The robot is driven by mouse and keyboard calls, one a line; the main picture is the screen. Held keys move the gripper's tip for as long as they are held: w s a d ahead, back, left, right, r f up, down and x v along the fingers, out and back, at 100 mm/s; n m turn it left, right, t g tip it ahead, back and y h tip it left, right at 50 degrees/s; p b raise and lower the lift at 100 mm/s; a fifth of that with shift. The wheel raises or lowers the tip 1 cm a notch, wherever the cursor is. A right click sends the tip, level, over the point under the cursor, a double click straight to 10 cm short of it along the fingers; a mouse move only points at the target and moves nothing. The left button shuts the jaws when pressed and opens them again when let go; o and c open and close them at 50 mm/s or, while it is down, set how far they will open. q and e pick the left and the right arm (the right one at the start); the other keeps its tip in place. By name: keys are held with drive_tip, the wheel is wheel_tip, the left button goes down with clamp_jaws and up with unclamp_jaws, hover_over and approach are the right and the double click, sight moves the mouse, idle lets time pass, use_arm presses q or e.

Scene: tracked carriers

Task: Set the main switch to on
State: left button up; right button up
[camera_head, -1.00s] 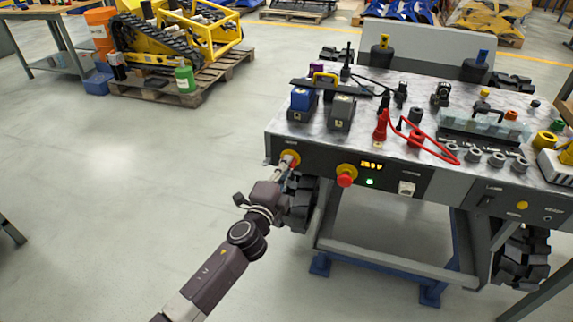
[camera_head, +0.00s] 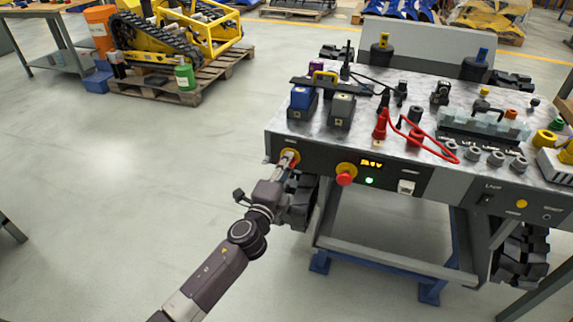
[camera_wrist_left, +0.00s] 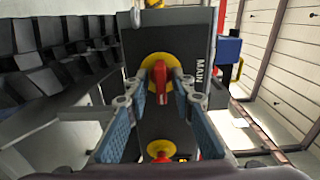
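The main switch (camera_wrist_left: 161,82) is a red handle on a round yellow plate at the left end of the dark front panel (camera_head: 325,170). In the left wrist view the word MAIN stands beside it, and the handle lies along the line of that word. My left gripper (camera_head: 289,157) is at the switch, and its tips hide most of it in the head view. In the left wrist view the two fingertips of this gripper (camera_wrist_left: 162,85) stand on either side of the red handle, with a small gap showing. My right gripper is not in view.
A red push button on a yellow base (camera_head: 346,176) is right of the switch, close to my left fingers. Boxes (camera_head: 301,98) and red cable (camera_head: 430,140) lie on the top.

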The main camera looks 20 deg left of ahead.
use_arm(q)
drive_tip(key=shift+s, duration=0.15)
drive_tip(key=s, duration=1.1)
drive_tip(key=shift+s+a, duration=0.2)
drive_tip(key=shift+s, duration=0.15)
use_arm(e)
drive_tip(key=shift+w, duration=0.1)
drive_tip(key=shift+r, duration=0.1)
